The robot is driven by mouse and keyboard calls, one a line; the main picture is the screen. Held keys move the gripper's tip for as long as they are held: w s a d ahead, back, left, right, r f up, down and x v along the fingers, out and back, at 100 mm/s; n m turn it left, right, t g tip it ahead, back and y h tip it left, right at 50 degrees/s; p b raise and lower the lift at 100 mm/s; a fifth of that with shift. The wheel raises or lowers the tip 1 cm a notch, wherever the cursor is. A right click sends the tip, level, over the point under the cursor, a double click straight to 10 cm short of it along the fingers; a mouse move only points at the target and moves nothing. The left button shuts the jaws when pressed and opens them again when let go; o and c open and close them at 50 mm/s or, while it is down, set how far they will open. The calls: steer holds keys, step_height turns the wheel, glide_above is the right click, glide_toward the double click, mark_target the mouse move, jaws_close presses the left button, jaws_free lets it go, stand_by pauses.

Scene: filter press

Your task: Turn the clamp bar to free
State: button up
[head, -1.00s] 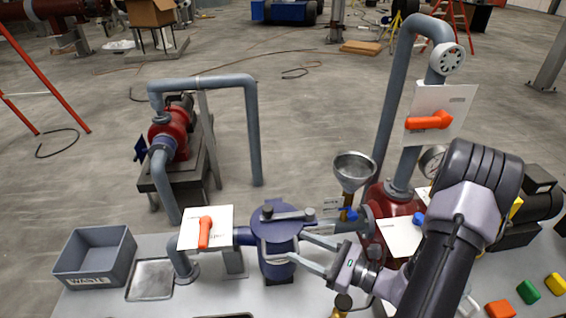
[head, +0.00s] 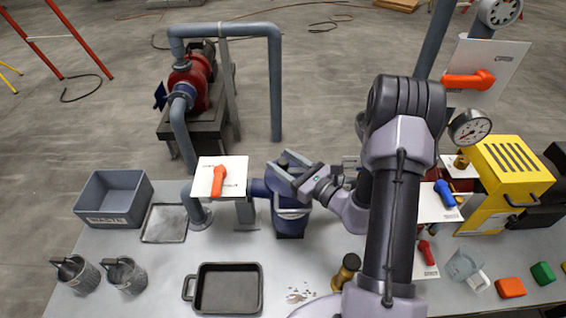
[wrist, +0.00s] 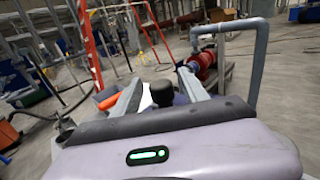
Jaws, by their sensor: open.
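The dark blue filter pot (head: 291,222) stands on the bench in the middle of the head view. My gripper (head: 283,170) is over its top and hides most of the lid and the clamp bar there. In the wrist view a round black knob (wrist: 162,92), seemingly on the clamp bar, shows between the two fingers of my gripper (wrist: 160,84). The fingers are apart, one on each side of the knob. I cannot tell whether either finger touches it. The bar's own angle is hidden.
An orange valve handle (head: 218,182) on a white plate is just left of the pot. A grey waste bin (head: 113,213), a flat tray (head: 165,224) and a black pan (head: 228,289) are on the bench. A brass-coloured fitting (head: 346,270) stands near my arm. A yellow box (head: 506,178) is at right.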

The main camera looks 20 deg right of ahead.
steer(key=shift+w, duration=0.25)
jaws_close()
stand_by(1.3)
